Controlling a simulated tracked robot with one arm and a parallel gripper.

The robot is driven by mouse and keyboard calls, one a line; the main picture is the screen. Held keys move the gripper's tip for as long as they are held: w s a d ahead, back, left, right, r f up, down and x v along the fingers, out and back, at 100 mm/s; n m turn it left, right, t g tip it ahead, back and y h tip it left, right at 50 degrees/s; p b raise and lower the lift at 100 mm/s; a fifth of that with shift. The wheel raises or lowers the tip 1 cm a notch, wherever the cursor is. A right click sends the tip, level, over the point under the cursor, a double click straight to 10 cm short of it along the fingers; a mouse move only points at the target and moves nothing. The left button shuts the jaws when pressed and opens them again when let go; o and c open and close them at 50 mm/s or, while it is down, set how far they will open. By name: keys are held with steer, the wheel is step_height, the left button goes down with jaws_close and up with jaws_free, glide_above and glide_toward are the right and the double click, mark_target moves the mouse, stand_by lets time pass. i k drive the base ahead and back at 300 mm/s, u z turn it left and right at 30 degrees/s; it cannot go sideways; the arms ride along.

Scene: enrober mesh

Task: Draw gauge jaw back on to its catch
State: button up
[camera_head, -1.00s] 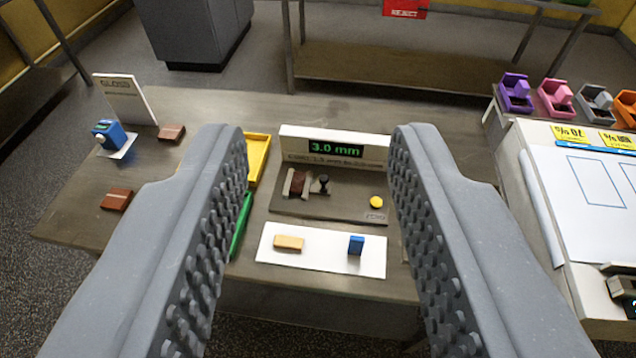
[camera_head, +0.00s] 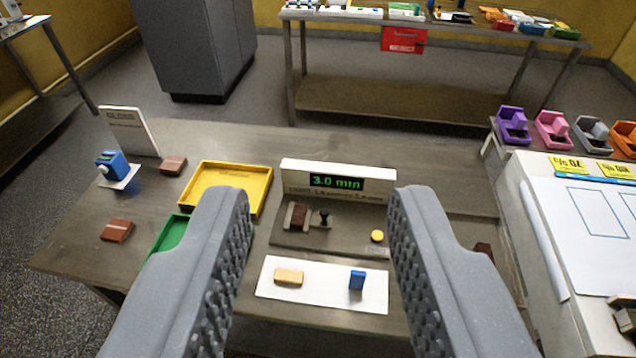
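The gauge (camera_head: 290,240) stands on the table, a dark base plate with a display behind it reading 3.0 mm (camera_head: 337,183). On its left part a brown piece (camera_head: 298,216) sits at the pale jaws, with a small black knob (camera_head: 324,219) just to the right. Which jaw moves, and the catch, are too small to tell. A yellow button (camera_head: 377,236) is at the plate's right. My gripper (camera_head: 318,205) is open and empty; its two ridged grey fingers frame the gauge from above and in front, apart from it.
A white card (camera_head: 320,294) in front of the gauge holds a tan block (camera_head: 289,276) and a blue block (camera_head: 357,280). A yellow tray (camera_head: 268,190), a green tray (camera_head: 165,240) and brown pieces (camera_head: 117,230) lie left. A white-topped unit (camera_head: 545,220) stands right.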

mark_target(322, 220)
steer(key=k, duration=0.65)
steer(key=u, duration=0.35)
steer(key=i, duration=1.55)
steer(key=z, duration=0.65)
